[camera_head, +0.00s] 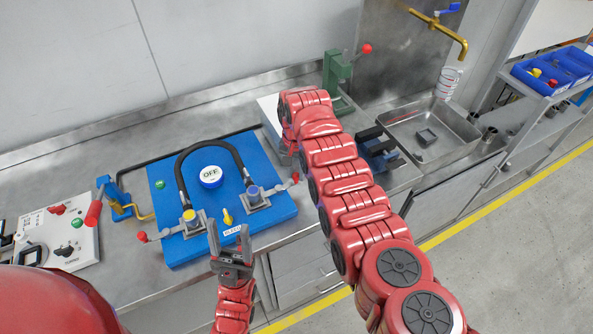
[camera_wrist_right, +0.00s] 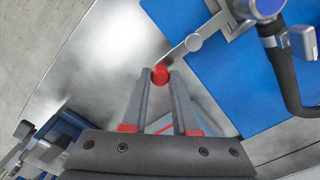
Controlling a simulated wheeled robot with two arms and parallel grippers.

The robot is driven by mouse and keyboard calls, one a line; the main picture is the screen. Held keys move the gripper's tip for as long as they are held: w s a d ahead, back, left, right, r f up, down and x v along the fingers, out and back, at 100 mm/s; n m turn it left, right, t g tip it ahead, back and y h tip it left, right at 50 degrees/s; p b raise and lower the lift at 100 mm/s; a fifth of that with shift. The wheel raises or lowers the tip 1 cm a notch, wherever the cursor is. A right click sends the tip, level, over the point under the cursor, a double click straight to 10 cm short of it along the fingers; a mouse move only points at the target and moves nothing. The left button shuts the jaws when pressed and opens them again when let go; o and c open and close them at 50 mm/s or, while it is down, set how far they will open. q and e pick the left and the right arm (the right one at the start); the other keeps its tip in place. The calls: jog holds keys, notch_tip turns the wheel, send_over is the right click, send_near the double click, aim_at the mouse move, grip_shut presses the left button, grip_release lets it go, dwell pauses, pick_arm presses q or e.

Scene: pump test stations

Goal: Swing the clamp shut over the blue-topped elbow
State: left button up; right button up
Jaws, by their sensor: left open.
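The blue-topped elbow (camera_head: 253,192) stands on a grey plate at the right of the blue board, at one end of the black hose. Its clamp lever points right, away from the elbow, and ends in a red ball (camera_head: 295,176). In the right wrist view, the red ball (camera_wrist_right: 160,75) sits between my right fingertips (camera_wrist_right: 160,80), which appear closed on it. The lever (camera_wrist_right: 193,42) runs from it toward the elbow (camera_wrist_right: 262,8). In the head view, my right arm hides most of its gripper. My left gripper (camera_head: 231,245) is open and empty in front of the board.
A yellow-topped elbow (camera_head: 190,217) with its own red-ball lever (camera_head: 142,236) is on the board's left. A green press (camera_head: 335,80) stands behind my right arm; a control panel (camera_head: 85,238) is left.

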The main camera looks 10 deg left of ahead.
jog(key=o, duration=0.5)
jog(key=shift+c, duration=0.2)
jog(key=shift+r, duration=0.1)
jog(key=shift+r, duration=0.2)
notch_tip(320, 180, up, 17)
jog(key=b, duration=0.1)
jog(key=shift+f, duration=0.1)
dwell(0.3)
